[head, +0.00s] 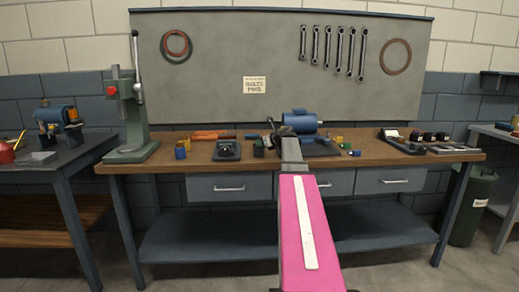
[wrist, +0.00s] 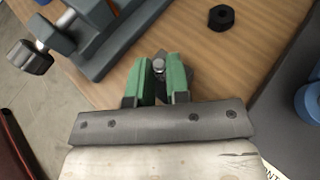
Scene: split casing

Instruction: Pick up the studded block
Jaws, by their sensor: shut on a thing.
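In the wrist view my gripper (wrist: 159,78) has its two green fingers close together over the wooden bench top. The studded block (wrist: 158,65) is between them; a small round grey metal stud shows at the far end of the gap. The rest of the block is mostly hidden by the fingers. In the head view my pink arm reaches to the middle of the bench and its dark end covers the spot, so the block cannot be made out there.
A black nut (wrist: 221,17) lies on the bench beyond the fingers. A grey metal device (wrist: 112,38) stands close at the upper left, near the bench edge. A blue motor-like machine (head: 300,122) and a green press (head: 132,115) stand on the workbench (head: 380,163).

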